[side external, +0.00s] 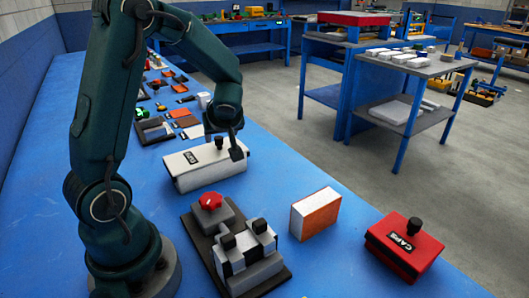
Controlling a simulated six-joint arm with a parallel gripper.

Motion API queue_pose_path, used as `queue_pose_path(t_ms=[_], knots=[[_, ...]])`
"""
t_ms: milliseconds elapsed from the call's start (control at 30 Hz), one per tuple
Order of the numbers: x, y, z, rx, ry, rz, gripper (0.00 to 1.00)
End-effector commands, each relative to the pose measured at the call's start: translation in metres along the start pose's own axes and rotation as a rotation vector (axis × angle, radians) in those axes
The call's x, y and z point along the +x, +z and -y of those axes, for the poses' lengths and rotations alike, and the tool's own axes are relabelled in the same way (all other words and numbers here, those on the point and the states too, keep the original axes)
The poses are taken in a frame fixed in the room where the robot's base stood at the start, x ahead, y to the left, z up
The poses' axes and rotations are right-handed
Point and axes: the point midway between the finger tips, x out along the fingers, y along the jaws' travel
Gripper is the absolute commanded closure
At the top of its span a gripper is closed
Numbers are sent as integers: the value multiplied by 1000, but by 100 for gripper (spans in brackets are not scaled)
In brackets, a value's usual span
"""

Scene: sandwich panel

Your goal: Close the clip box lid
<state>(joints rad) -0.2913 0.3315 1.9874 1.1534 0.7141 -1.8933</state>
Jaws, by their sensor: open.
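The clip box is a white box (207,171) with a small dark label on its lid, standing on the blue bench near the picture's middle. A black knob (219,142) stands on its lid. The lid lies over the top of the box; I cannot tell from this view whether it is fully seated. My gripper (235,148) is open and points down at the right end of the lid, close beside the knob. I cannot tell whether it touches the lid. The space between its fingers is too small to make out.
In front stands a dark fixture (240,252) with a red knob (210,201). To its right are a white-and-orange block (315,213) and a red box (404,246) labelled CAPS. Several small parts lie farther back along the bench.

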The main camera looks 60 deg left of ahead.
Motion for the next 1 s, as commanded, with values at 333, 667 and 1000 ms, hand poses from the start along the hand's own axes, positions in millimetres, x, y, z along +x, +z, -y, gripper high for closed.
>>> queue_pose_path(t_ms=[333, 667, 1000], knots=[[-23, 1, 0, 2, 1, 1, 41], [-32, -5, -6, -10, 34, -16, 41], [-120, 9, 1, 12, 235, 62, 41]])
